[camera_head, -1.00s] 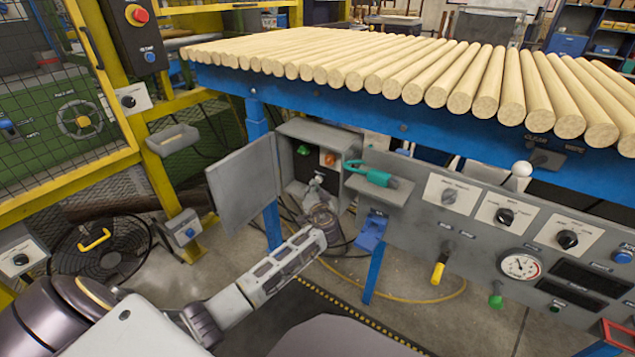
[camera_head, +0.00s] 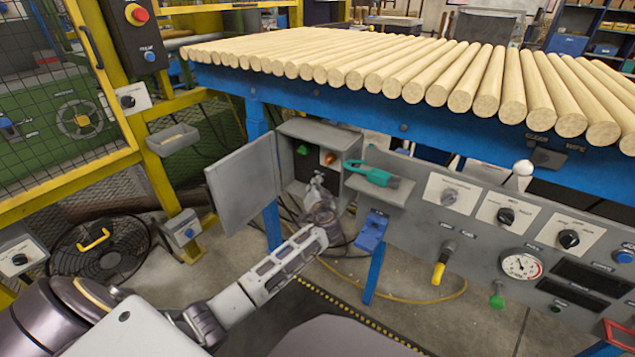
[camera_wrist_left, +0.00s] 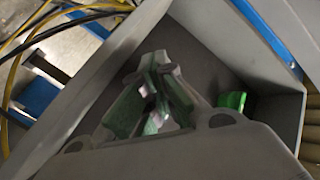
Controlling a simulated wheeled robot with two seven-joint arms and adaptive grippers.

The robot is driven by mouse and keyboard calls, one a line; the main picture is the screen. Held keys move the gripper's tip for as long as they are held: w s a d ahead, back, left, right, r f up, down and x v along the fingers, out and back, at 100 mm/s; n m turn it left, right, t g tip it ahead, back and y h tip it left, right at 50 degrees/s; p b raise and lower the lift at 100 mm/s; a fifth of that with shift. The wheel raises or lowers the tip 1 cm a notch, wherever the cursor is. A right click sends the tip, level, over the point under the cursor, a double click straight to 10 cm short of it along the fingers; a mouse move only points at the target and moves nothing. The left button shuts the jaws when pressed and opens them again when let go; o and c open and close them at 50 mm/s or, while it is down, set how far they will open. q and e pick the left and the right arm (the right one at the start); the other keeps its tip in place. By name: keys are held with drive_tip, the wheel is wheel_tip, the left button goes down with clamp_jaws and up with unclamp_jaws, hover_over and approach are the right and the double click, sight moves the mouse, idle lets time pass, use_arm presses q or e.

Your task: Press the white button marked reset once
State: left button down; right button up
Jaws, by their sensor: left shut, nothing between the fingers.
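A small grey box (camera_head: 318,128) with its door (camera_head: 243,185) swung open hangs under the blue table. Inside are a green button (camera_head: 303,150) and an orange-brown one (camera_head: 330,158). My left gripper (camera_head: 318,178) is shut and empty at the box's opening, in front of the lower part of its interior. I cannot make out a white reset button; the gripper covers part of the inside. In the left wrist view the shut fingers (camera_wrist_left: 155,88) point into the grey box, and the green button (camera_wrist_left: 232,100) shows to their right. My right gripper is not in view.
A teal tool (camera_head: 373,173) lies on a small shelf right of the box. Further right is a grey panel (camera_head: 400,222) with knobs and a gauge (camera_head: 520,264). Wooden rods (camera_head: 400,65) cover the table above. The open door stands left of my gripper.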

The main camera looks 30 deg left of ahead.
use_arm(q)
drive_tip(key=shift+s, duration=0.2)
idle(0.4)
drive_tip(key=shift+s+p, duration=0.3)
drive_tip(key=shift+s, duration=0.25)
drive_tip(key=shift+s, duration=0.15)
drive_tip(key=s, duration=0.1)
drive_tip(key=s+p, duration=0.1)
drive_tip(key=s, duration=0.2)
drive_tip(key=shift+s+a+p, duration=0.25)
drive_tip(key=shift+s+p, duration=0.05)
drive_tip(key=shift+s, duration=0.05)
idle(0.4)
idle(0.7)
